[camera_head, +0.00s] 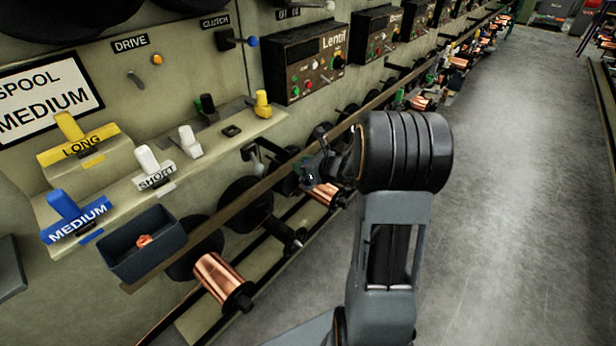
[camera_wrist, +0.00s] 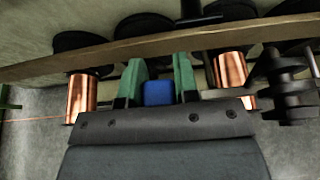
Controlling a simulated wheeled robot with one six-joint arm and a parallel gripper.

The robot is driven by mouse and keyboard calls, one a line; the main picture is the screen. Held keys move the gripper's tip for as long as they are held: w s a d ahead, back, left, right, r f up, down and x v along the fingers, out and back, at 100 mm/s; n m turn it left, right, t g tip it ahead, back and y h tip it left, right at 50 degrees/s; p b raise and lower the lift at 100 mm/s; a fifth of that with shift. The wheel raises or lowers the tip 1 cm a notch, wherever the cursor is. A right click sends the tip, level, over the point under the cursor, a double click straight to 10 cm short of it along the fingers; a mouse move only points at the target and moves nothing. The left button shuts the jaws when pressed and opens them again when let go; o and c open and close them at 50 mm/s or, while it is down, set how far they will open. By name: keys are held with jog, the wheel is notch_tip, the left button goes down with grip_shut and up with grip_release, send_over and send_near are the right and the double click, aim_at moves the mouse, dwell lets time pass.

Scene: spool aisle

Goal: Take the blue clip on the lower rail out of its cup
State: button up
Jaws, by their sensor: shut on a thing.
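The blue clip (camera_wrist: 158,92) shows in the wrist view as a small blue block between the two green fingers of my gripper (camera_wrist: 159,80). The fingers are shut on it from both sides. Its lower part is hidden behind the dark gripper body, and I cannot make out its cup or whether the clip sits in it. In the head view my gripper (camera_head: 318,168) is by the rail among the spools, mostly hidden behind my own wrist, and the clip does not show there.
A long brown rail (camera_wrist: 110,52) runs across just beyond the fingers. Copper spools stand left (camera_wrist: 81,98) and right (camera_wrist: 229,70) of the gripper. In the head view, blue (camera_head: 75,222) and yellow (camera_head: 80,147) levers and a dark bin (camera_head: 140,262) are at left. The floor at right is clear.

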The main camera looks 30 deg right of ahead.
jog(key=shift+c, duration=0.6)
jog(key=shift+r, duration=0.25)
jog(key=s+d+r+p, duration=0.6)
jog(key=s+d+r, duration=0.3)
jog(key=r, duration=0.3)
jog(key=shift+d+r, duration=0.25)
jog(key=shift+d, duration=0.65)
